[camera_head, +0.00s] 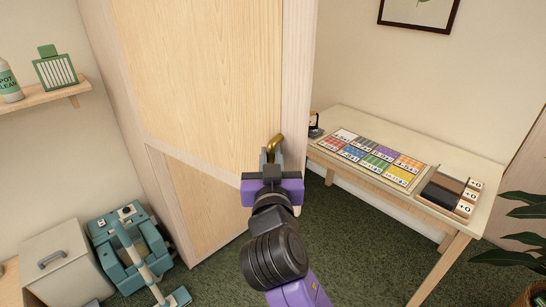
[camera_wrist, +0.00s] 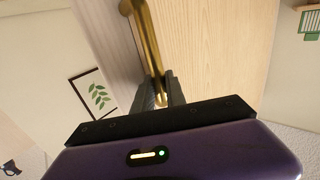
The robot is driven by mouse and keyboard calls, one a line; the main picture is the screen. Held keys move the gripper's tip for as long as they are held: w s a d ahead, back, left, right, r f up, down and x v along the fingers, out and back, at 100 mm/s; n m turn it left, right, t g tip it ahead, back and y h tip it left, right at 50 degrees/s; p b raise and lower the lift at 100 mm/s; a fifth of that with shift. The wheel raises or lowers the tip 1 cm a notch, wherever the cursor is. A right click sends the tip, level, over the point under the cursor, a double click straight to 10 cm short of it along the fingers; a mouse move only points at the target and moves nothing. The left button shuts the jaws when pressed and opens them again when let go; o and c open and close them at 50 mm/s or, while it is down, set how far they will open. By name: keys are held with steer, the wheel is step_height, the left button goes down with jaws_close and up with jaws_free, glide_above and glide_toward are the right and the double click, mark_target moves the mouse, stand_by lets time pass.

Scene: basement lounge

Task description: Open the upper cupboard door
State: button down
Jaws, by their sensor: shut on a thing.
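The upper cupboard door (camera_head: 200,70) is a tall light-wood panel in a paler frame. I see no clear gap at its edge. Its brass handle (camera_head: 274,143) is near the door's lower right side. My purple and black gripper (camera_head: 268,158) is shut on the handle, reaching up from below. In the wrist view the handle (camera_wrist: 148,40) runs down between my dark fingertips (camera_wrist: 160,90), with the door (camera_wrist: 215,50) behind it. The fingers hide the handle's lower end.
A lower door panel (camera_head: 205,205) is beneath. At left are a teal machine (camera_head: 130,245), a grey box (camera_head: 55,265) and a wall shelf (camera_head: 40,98). Some green carpet (camera_head: 350,240) is clear.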

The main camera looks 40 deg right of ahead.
steer(key=shift+w+a, duration=0.1)
steer(key=shift+a, duration=0.15)
steer(key=c, duration=1.4)
jaws_free()
steer(key=shift+o, duration=0.2)
steer(key=shift+d, duration=0.1)
steer(key=b+v, duration=0.2)
steer(key=v, duration=0.5)
steer(key=shift+s+a, duration=0.2)
steer(key=shift+s, duration=0.15)
